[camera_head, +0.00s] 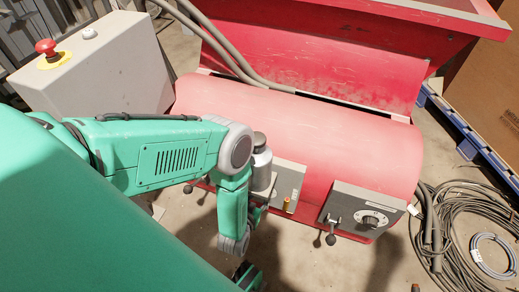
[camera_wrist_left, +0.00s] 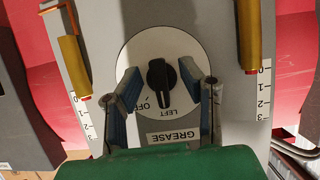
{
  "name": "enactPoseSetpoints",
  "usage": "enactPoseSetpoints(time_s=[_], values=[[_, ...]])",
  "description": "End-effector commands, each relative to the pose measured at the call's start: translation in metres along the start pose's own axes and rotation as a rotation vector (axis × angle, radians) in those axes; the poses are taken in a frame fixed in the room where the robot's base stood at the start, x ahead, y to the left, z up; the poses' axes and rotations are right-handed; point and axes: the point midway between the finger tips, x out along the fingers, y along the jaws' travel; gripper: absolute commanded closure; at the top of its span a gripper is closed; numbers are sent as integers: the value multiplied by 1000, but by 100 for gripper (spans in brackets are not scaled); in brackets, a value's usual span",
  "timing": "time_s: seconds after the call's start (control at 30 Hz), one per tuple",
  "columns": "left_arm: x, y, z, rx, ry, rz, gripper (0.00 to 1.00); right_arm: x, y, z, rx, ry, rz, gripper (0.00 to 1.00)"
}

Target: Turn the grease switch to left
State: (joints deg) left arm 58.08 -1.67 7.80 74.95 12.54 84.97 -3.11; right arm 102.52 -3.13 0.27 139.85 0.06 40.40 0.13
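The grease switch (camera_wrist_left: 160,84) is a black knob on a white round plate (camera_wrist_left: 135,45) in the left wrist view. The "GREASE" label (camera_wrist_left: 174,137) and the words "LEFT" and "OFF" appear upside down. The knob's long bar runs nearly up and down the picture, its lower end close to "LEFT". My left gripper (camera_wrist_left: 159,78) is open, with one blue-grey finger on each side of the knob and visible gaps between. In the head view my left arm (camera_head: 165,150) reaches to the grey panel and hides the switch. My right gripper is not in view.
Yellow-orange level rods with scales flank the switch, left (camera_wrist_left: 73,65) and right (camera_wrist_left: 249,38). The red machine (camera_head: 310,130) carries another control box (camera_head: 362,210) with a dial and lever. A grey box with a red emergency button (camera_head: 46,48) stands at left. Cables (camera_head: 470,215) lie at right.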

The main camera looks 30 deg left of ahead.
Motion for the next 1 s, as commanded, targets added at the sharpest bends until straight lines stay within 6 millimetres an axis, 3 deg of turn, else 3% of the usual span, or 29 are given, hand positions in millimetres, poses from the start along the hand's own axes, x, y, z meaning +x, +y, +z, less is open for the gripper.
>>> enactPoseSetpoints(time_s=[0.37, 0.8, 1.0], values=[[-4, 1, -4, -1, 11, 1, 66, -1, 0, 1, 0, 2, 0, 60], [-90, 1, -2, -1, 6, 1, 66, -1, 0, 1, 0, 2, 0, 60], [-113, 1, -1, 0, 7, 0, 66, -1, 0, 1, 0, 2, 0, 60]])
